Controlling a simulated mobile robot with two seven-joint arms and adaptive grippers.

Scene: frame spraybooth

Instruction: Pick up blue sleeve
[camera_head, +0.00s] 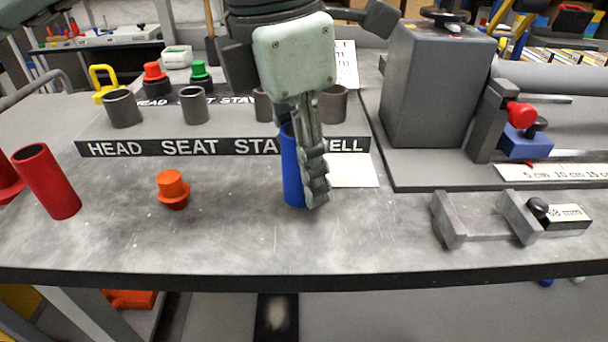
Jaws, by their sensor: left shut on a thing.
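The blue sleeve (290,172) is an upright tube near the middle of the bench, in front of the labelled rack. My left gripper (316,190) comes down from above, with its fingers shut on the sleeve at its right side. The fingers hide part of the sleeve's right side and top. The sleeve's lower end is at or very near the bench top; I cannot tell whether it touches. My right gripper is not in view.
The rack (125,148) with several grey cups stands behind the sleeve. A red sleeve (47,181) and an orange plug (173,189) are to the left. A grey clamp-like fixture (475,222) and a grey block (437,85) are to the right. The bench's front strip is clear.

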